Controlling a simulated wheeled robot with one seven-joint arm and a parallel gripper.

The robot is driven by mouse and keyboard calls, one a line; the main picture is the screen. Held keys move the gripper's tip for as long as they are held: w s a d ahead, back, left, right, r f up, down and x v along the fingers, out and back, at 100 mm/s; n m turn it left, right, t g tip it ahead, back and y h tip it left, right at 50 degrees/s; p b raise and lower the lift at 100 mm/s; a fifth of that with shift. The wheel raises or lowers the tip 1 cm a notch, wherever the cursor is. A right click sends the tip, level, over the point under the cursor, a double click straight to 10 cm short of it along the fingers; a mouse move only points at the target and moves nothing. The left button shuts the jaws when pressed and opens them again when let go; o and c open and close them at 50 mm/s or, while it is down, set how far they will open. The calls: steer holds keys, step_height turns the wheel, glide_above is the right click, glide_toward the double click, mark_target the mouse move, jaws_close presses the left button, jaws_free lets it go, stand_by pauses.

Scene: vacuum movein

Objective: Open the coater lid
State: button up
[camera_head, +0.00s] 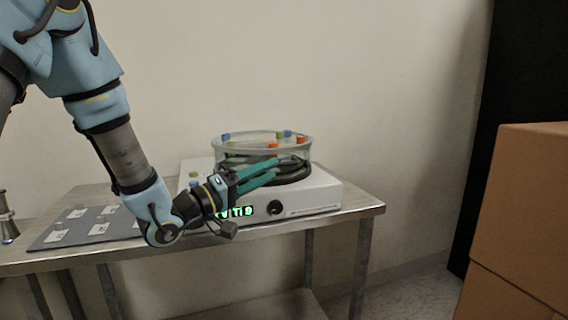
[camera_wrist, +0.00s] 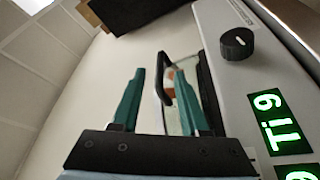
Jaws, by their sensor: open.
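The coater (camera_head: 325,195) is a white box with a black knob and a green display, standing on the table. Its round clear lid (camera_head: 222,152) with a grey rim lies level over the black bowl on top. My gripper (camera_head: 284,168) reaches in from the left at the lid's front side, with its two teal fingers apart. In the wrist view, a black handle (camera_wrist: 163,80) on the lid shows between the open fingers (camera_wrist: 160,71), which appear apart from it. The fingers hide part of the lid's front in the head view.
The metal table (camera_head: 365,205) carries a dark mat (camera_head: 62,238) with white labels at the left and a metal part (camera_head: 7,220) at its far left. Small coloured blocks show around the lid. Brown boxes (camera_head: 525,210) stand at the right; the wall is behind.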

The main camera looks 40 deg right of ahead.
mark_target(284, 163)
steer(key=shift+x, duration=2.6)
jaws_close()
